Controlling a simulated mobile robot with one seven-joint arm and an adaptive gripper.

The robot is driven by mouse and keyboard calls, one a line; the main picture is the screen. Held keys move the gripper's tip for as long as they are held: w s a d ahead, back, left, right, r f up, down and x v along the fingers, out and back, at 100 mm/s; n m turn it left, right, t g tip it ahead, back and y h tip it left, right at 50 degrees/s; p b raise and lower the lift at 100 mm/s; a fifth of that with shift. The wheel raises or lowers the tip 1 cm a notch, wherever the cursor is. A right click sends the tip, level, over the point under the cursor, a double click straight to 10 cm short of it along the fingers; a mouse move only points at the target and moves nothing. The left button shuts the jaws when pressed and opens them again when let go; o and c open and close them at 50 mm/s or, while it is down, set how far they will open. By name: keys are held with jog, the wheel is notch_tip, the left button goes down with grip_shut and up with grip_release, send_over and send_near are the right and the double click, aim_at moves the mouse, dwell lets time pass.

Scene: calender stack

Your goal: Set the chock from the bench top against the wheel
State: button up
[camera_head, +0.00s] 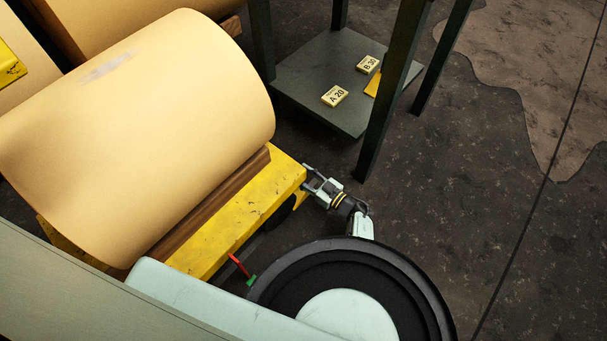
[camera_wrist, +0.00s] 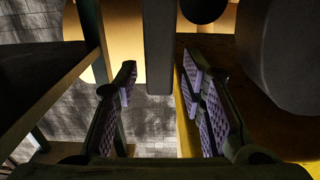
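My gripper (camera_head: 316,186) is beside the right end of the yellow cart (camera_head: 240,222), low over the floor. In the wrist view my gripper (camera_wrist: 160,85) has its two ridged finger pads wide apart, with nothing held between them. A dark curved part under the cart's right end (camera_head: 286,212) looks like a wheel, mostly hidden by the cart. A large grey rounded body (camera_wrist: 285,50) is at the right of the wrist view; I cannot tell if it is a wheel.
A large tan roll (camera_head: 150,130) rests on the cart against a wooden strip (camera_head: 215,205). Dark posts (camera_head: 394,90) rise from a low grey shelf (camera_head: 315,75) bearing labels "A 20" and "B 30" and a yellow piece (camera_head: 373,85). Open floor (camera_head: 450,210) lies right.

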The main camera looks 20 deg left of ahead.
jog(key=shift+r, duration=0.15)
jog(key=shift+d+r, duration=0.1)
jog(key=shift+d, duration=0.05)
jog(key=p+v, duration=0.2)
jog(key=v, duration=0.9)
jog(key=shift+s+d, duration=0.2)
jog(key=shift+d, duration=0.15)
